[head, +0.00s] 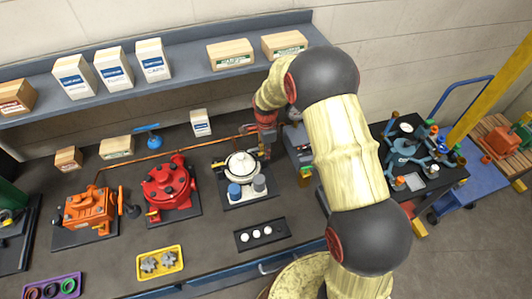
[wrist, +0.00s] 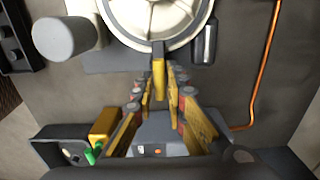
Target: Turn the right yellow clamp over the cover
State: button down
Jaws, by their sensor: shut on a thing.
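The white round cover (head: 241,165) sits on a unit with a dark base in the middle of the bench. In the wrist view the cover's rim (wrist: 178,38) fills the top edge. The right yellow clamp (wrist: 158,72) is a narrow yellow bar with a dark end at the rim. My gripper (wrist: 160,90) has its yellow fingers on either side of this bar and is shut on it. In the head view my gripper (head: 266,128) is just behind and right of the cover, and the clamp cannot be made out there.
Blue-grey cylinders (head: 242,190) stand at the front of the unit. A copper pipe (head: 165,148) runs along behind. A red motor (head: 168,187) and an orange motor (head: 90,210) stand to the left. A black tray (head: 262,234) with white discs lies in front.

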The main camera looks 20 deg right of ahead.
jog(key=c, duration=1.8)
grip_release()
notch_tip(320, 180, up, 12)
